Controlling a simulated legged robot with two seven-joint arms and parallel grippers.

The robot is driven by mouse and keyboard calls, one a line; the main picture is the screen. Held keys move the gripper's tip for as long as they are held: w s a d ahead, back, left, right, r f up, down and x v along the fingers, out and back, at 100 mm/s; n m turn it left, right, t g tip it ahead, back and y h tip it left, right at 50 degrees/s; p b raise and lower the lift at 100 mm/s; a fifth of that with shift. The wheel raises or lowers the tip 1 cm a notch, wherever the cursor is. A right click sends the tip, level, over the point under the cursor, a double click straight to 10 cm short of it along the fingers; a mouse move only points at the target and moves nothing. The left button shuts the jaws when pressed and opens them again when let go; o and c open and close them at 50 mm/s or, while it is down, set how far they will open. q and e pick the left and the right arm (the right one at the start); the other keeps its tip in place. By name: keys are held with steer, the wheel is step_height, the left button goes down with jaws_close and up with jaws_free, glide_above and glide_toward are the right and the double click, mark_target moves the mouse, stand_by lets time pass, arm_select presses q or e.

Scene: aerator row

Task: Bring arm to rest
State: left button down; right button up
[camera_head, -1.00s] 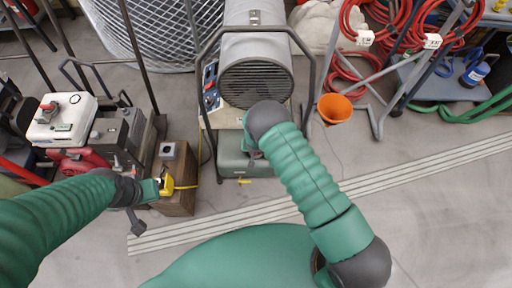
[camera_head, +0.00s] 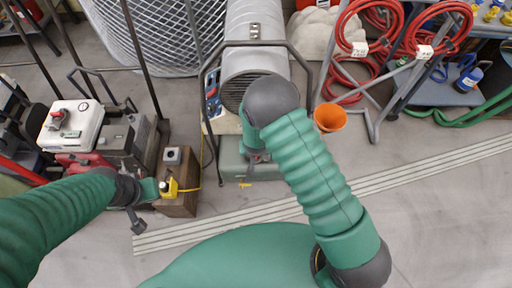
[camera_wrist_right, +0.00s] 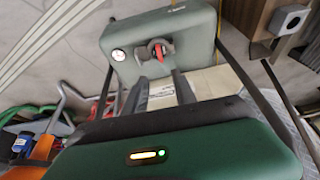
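My right arm reaches up the middle of the head view, and its wrist covers part of the grey ducted blower (camera_head: 255,60). In the right wrist view my right gripper (camera_wrist_right: 158,72) has its two dark fingers apart. They point at a green box (camera_wrist_right: 190,35) with a round gauge and a red-handled valve or switch (camera_wrist_right: 159,50). I cannot tell whether they touch it; nothing is clearly held. My left gripper (camera_head: 150,190) is at the left, beside a yellow piece (camera_head: 168,187) by a wooden block (camera_head: 180,204). Its fingers are too small to read.
A red-and-white machine (camera_head: 72,123) stands at the left. Pale grooved strips (camera_head: 420,168) cross the floor. The floor at the lower right is clear.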

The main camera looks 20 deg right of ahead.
stand_by(0.4)
steer(key=s+d+r+n+y, duration=0.1)
steer(key=s+r, duration=0.2)
steer(key=r, duration=0.4)
steer(key=s+r+n+y, duration=0.1)
steer(key=s+r, duration=0.1)
steer(key=r, duration=0.5)
steer(key=s+d+r+n+g, duration=0.1)
steer(key=s+d+r, duration=0.3)
steer(key=s+r, duration=0.5)
steer(key=w+a+p+v, duration=0.1)
steer(key=w+p+v, duration=0.1)
steer(key=p+v, duration=1.5)
steer(key=shift+w+r+g+h+p, duration=0.3)
steer(key=shift+w+r+h+p, duration=0.1)
steer(key=shift+p, duration=0.15)
